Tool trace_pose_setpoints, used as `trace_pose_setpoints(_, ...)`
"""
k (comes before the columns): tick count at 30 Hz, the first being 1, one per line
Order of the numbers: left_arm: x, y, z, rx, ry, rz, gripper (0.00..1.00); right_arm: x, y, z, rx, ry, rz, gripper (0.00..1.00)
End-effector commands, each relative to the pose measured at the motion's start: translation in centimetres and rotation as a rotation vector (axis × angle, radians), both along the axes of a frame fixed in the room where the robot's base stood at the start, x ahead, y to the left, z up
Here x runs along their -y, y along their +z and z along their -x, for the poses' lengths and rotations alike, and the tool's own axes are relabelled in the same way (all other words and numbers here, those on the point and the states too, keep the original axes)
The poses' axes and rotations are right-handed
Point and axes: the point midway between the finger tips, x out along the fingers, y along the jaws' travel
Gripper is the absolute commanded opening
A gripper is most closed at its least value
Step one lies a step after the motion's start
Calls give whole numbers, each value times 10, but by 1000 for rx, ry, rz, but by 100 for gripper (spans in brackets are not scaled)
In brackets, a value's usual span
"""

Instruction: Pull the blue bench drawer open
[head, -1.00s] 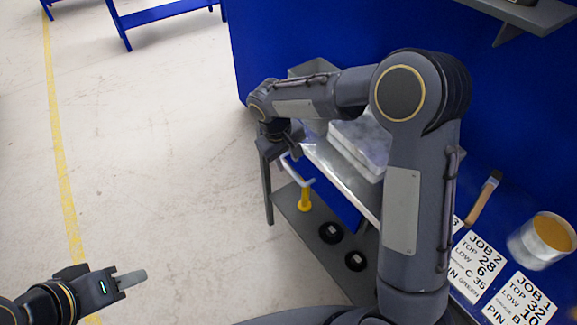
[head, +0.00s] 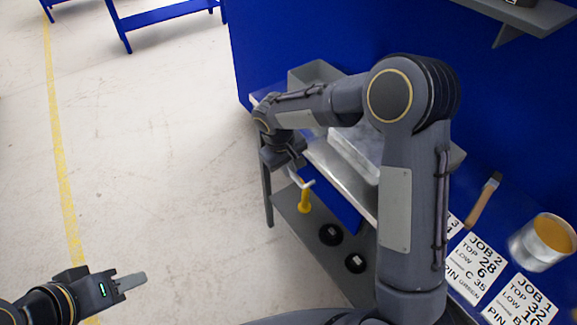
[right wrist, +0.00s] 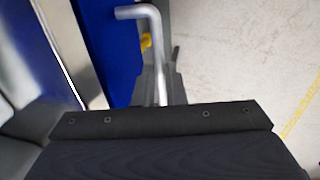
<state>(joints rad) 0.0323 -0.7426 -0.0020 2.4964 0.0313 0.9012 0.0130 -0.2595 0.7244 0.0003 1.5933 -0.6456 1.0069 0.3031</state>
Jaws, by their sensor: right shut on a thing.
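The blue bench drawer (head: 338,204) is a blue front under the bench top, partly hidden by my right arm. It also shows in the right wrist view (right wrist: 108,45). Its silver bent handle (head: 302,184) sticks out from the front, and its bend (right wrist: 150,22) shows in the right wrist view. My right gripper (head: 291,163) is shut on the handle's far part. In the right wrist view the handle runs down to my dark fingers (right wrist: 160,88). I cannot tell whether the drawer stands out. My left gripper (head: 128,284) is low at left, away from the bench, its jaw gap unclear.
A lower shelf (head: 290,215) carries a yellow upright piece (head: 305,200) and black round pieces (head: 331,235). The bench top holds a brush (head: 483,200), a tin (head: 541,242), job cards (head: 475,262) and a grey bin (head: 315,73). Floor to the left is clear.

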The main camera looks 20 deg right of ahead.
Motion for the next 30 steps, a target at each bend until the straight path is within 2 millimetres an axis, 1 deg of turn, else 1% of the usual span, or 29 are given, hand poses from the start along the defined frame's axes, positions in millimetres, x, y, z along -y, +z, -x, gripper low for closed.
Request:
trace_pose_setpoints(5,0,0,0,0,0,0,36,-1,0,0,0,0,0,0)
trace_pose_setpoints(8,0,-1,0,0,0,0,36,-6,0,2,1,1,0,0)
trace_pose_setpoints(11,0,-3,0,0,0,0,36,-17,0,6,0,3,0,0)
trace_pose_setpoints(13,0,-5,0,0,0,0,36,-27,0,9,1,4,0,0)
trace_pose_setpoints(17,0,-9,0,0,0,0,36,-54,-1,19,1,7,-1,0)
trace_pose_setpoints(24,0,-14,0,0,0,0,36,-115,0,41,1,8,0,0)
trace_pose_setpoints(30,0,-14,0,0,0,0,36,-161,1,58,2,6,0,0)
